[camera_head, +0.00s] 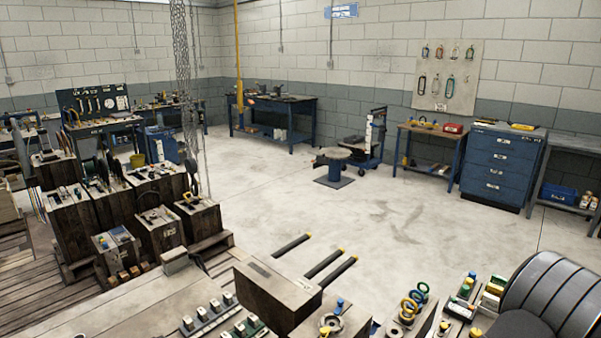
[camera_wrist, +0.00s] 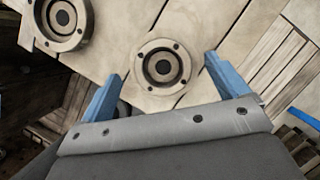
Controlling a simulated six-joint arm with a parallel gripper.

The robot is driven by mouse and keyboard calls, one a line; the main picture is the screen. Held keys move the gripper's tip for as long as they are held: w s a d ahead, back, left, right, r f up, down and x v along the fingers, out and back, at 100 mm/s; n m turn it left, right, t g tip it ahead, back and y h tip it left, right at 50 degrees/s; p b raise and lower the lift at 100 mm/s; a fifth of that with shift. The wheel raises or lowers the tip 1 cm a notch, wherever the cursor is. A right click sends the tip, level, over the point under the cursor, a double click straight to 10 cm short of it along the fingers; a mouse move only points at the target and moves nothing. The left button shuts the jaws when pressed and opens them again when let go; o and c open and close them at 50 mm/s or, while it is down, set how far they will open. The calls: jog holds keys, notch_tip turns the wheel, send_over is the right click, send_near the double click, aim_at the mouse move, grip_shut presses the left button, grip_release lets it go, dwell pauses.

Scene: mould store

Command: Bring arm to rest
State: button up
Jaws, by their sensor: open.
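My gripper (camera_wrist: 162,68) shows in the wrist view, with its two blue fingers spread wide apart. Nothing is held between them. A round grey metal flange (camera_wrist: 163,48) with a dark centre hole and small bolt holes lies on pale boards beyond and between the fingertips. I cannot tell how far below the fingers it is. A second similar flange (camera_wrist: 84,38) lies at the upper left, outside the left finger. My gripper does not show in the head view.
In the head view, a wooden block (camera_head: 275,290), ring-topped parts (camera_head: 414,300) and small bottles (camera_head: 466,292) crowd the front. Crates of moulds (camera_head: 75,220) stand on pallets at left. A blue drawer cabinet (camera_head: 500,165) and benches line the walls. The middle floor (camera_head: 390,225) is clear.

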notch_tip(320, 180, down, 3)
jog(key=shift+r, duration=0.15)
jog(key=shift+s+d+r, duration=0.1)
jog(key=shift+s+r, duration=0.1)
jog(key=shift+r, duration=0.05)
jog(key=v, duration=1.1)
jog(key=x, duration=1.1)
jog(key=shift+w+f, duration=0.1)
jog(key=shift+f, duration=0.3)
jog(key=shift+w+r, duration=0.1)
jog(key=shift+w, duration=0.05)
notch_tip(320, 180, up, 3)
jog(key=shift+r, duration=0.2)
jog(key=s+r, duration=0.7)
jog(key=s, duration=0.5)
jog(key=w+a+n+y, duration=0.1)
jog(key=w+a, duration=0.3)
jog(key=w, duration=0.5)
jog(key=w+a+n, duration=0.2)
jog(key=w+a, duration=0.1)
jog(key=w, duration=0.5)
jog(key=w+a+n+y, duration=0.1)
jog(key=w+a, duration=0.3)
jog(key=w, duration=0.5)
jog(key=w+a+n+g, duration=0.1)
jog(key=w+a+n, duration=0.2)
jog(key=w+a, duration=1.3)
jog(key=shift+w+a+r+n+y, duration=0.3)
jog(key=shift+w+a+r+y, duration=0.1)
jog(key=shift+a, duration=0.55)
